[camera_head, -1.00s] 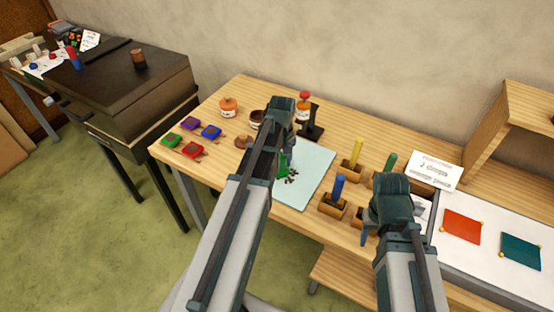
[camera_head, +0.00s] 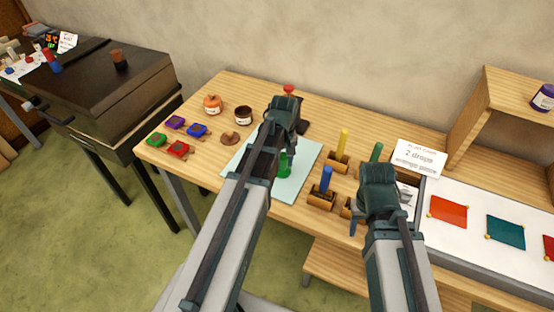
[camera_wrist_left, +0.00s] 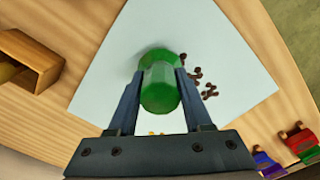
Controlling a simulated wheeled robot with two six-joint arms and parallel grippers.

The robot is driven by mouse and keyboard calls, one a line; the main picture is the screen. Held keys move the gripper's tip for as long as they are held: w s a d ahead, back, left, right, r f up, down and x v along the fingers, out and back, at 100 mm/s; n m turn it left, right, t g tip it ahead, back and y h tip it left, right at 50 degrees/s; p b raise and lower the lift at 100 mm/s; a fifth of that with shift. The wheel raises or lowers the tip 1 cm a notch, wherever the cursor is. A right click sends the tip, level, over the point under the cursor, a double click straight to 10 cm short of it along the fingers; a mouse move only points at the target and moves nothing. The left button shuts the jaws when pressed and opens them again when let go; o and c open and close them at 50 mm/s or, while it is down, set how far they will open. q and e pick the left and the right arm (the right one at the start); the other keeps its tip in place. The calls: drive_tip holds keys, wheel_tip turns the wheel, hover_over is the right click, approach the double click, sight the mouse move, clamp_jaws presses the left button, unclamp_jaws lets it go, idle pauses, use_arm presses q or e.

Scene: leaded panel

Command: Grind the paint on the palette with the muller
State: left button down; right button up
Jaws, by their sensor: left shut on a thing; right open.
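The muller, a green rounded piece (camera_head: 284,164), stands on the pale blue-white palette (camera_head: 304,162) on the wooden table. My left gripper (camera_wrist_left: 161,82) is shut on the muller, one finger on each side, above the palette (camera_wrist_left: 105,70). Dark brown grains, apparently the paint (camera_wrist_left: 208,92), lie on the palette beside the muller in the left wrist view. Small yellow bits show between the fingers. In the head view my left arm hides part of the palette and the grains. My right gripper (camera_head: 353,222) is open over the table's front, right of the palette.
Blue (camera_head: 326,180), yellow (camera_head: 342,142) and green (camera_head: 376,152) sticks stand in wooden holders right of the palette. Several small colour trays (camera_head: 178,149) and jars (camera_head: 212,104) stand left and behind. A white card (camera_head: 420,158) and a white board with coloured squares (camera_head: 448,211) are at the right.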

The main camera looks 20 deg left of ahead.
use_arm(q)
drive_tip(key=shift+d, duration=0.45)
drive_tip(key=shift+s, duration=0.1)
use_arm(e)
drive_tip(key=shift+w, duration=0.1)
use_arm(q)
drive_tip(key=shift+a, duration=0.1)
drive_tip(key=shift+a, duration=1.95)
drive_tip(key=shift+w+a, duration=0.2)
drive_tip(key=shift+a, duration=0.8)
drive_tip(key=shift+w+a, duration=0.15)
drive_tip(key=shift+a, duration=0.85)
